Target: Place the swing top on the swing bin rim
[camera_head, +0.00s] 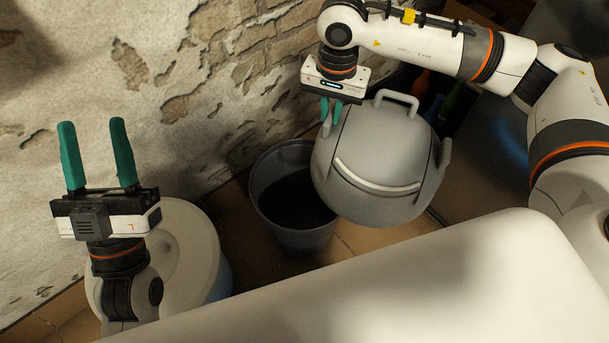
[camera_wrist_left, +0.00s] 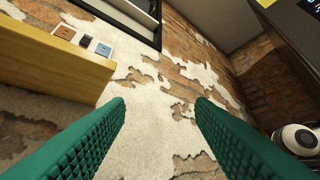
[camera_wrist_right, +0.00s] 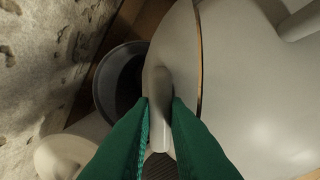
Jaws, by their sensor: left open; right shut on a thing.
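The swing top (camera_head: 380,160) is a grey dome with a pale curved bar across its front and raised handles. My right gripper (camera_head: 331,122) is shut on a handle at its left side and holds it in the air, tilted. In the right wrist view the green fingers (camera_wrist_right: 160,125) close on this handle, with the swing top (camera_wrist_right: 250,90) filling the right. The swing bin (camera_head: 268,226) is an open grey bucket on the floor, left of and below the swing top, which hides part of its right rim. My left gripper (camera_head: 96,155) is open, empty and raised at the left.
A round white lidded container (camera_head: 192,245) stands left of the bin, below my left gripper. A peeling brick wall (camera_head: 150,70) rises behind the bin. Coloured bottles (camera_head: 450,103) stand behind the swing top at the right. A large white surface (camera_head: 420,290) fills the foreground.

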